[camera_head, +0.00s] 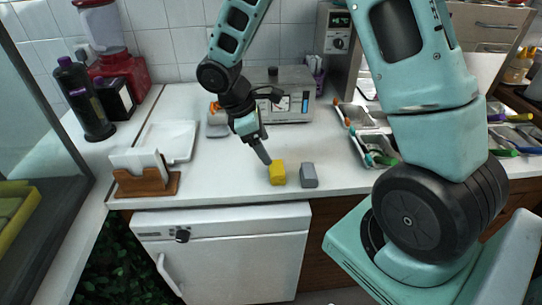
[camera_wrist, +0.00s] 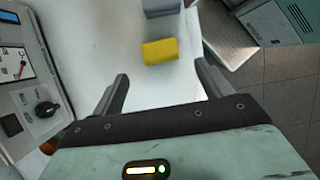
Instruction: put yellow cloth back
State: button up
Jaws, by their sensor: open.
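The yellow cloth (camera_head: 277,173), a small folded block shape, lies on the white counter near its front edge. In the wrist view the yellow cloth (camera_wrist: 160,51) lies just beyond the gap between the fingertips. My gripper (camera_head: 265,157) is above the counter, just behind and left of the cloth in the head view. In the wrist view my gripper (camera_wrist: 163,80) has its two fingers spread wide with nothing between them.
A grey block (camera_head: 309,175) sits right of the cloth. A wooden napkin holder (camera_head: 146,188) and white plate (camera_head: 170,140) stand left. A metal appliance (camera_head: 290,95) is behind, a cutlery tray (camera_head: 372,148) right. The counter between plate and cloth is clear.

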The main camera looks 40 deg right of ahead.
jog(key=s+a+r+m+t+y, duration=0.1)
jog(key=s+a+r, duration=0.3)
jog(key=s+a, duration=0.5)
jog(key=s+a+r+m+t+y, duration=0.1)
jog(key=s+a+r, duration=0.4)
jog(key=s+a, duration=0.5)
jog(key=shift+s+a+m+t+y, duration=0.2)
jog(key=shift+s+m+t+y, duration=0.15)
jog(key=shift+m+y, duration=0.65)
